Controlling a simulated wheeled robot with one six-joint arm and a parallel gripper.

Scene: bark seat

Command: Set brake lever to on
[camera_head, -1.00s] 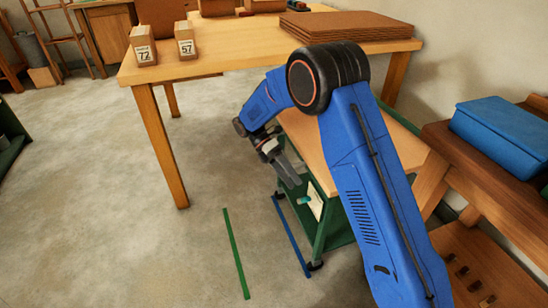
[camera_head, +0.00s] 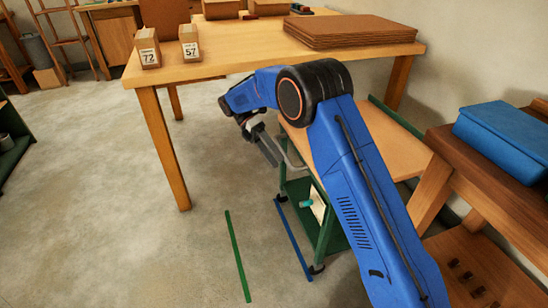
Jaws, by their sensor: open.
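A green cart (camera_head: 322,238) with a tan top (camera_head: 395,150) stands partly behind my blue arm. A small teal piece (camera_head: 306,204), which looks like the grip of the brake lever, shows beside a cream plate (camera_head: 318,207) on the cart's near end. Markings on the plate are too small to read, and I cannot tell the lever's setting. My gripper (camera_head: 268,150) is open and empty, in front of the cart's grey handle bar (camera_head: 292,158). It is above and left of the teal piece, apart from it.
A wooden table (camera_head: 225,65) carries boxes marked 72 (camera_head: 148,57) and 57 (camera_head: 190,50) and stacked brown sheets (camera_head: 350,30). A green strip (camera_head: 237,255) and a blue strip (camera_head: 292,238) lie on the floor. A bench with a blue case (camera_head: 505,138) is at right. Floor at left is clear.

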